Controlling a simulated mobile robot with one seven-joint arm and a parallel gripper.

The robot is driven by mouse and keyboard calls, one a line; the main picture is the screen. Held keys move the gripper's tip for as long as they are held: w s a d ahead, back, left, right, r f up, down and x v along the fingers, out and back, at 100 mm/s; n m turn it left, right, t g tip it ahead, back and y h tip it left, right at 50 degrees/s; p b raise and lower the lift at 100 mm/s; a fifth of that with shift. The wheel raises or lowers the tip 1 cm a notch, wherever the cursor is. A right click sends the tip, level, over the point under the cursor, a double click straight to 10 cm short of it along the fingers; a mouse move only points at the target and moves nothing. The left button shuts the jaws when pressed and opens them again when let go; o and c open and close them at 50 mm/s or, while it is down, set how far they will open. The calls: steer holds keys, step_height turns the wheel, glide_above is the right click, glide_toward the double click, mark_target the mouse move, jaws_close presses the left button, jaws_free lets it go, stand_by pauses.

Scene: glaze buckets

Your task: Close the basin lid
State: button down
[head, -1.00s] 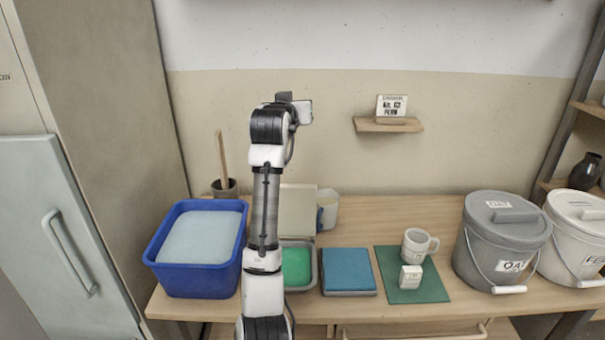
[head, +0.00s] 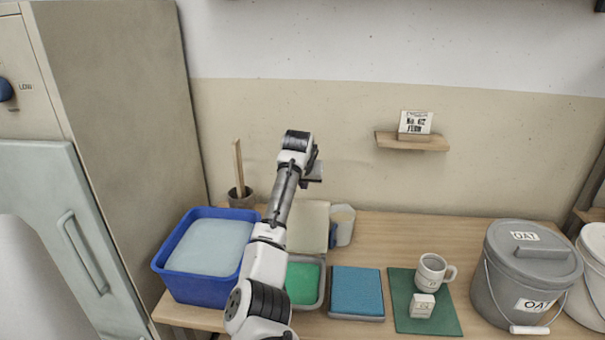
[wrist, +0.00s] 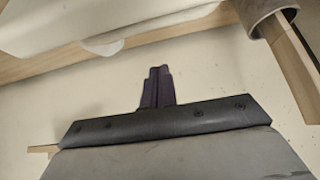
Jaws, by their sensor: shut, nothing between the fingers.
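The basin (head: 322,300) is a grey tray with green contents, on the table and partly behind my arm. Its pale cream lid (head: 307,226) stands open, raised at the basin's back edge. My gripper (head: 314,178) is above and behind the lid, near the wall, and appears apart from it. In the wrist view, my dark fingers (wrist: 158,87) are together and empty. A pale slab at the top left of the wrist view may be the lid; I cannot tell for sure.
A blue tub (head: 205,255) stands left of the basin, with a pot holding a stick (head: 240,190) behind it. A white container (head: 343,226) is beside the lid. Right are a blue block (head: 357,292), a mug (head: 432,270) on a green mat and a grey bucket (head: 520,275).

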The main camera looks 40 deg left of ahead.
mark_target(302, 223)
steer(key=shift+s+d+f+p, duration=0.3)
steer(key=shift+s+d+f, duration=0.2)
steer(key=shift+s, duration=0.15)
steer(key=shift+s+d+f+p, duration=0.25)
steer(key=shift+s+d+f, duration=0.1)
steer(key=shift+s+f, duration=0.25)
steer(key=shift+r, duration=0.1)
steer(key=shift+s, duration=0.1)
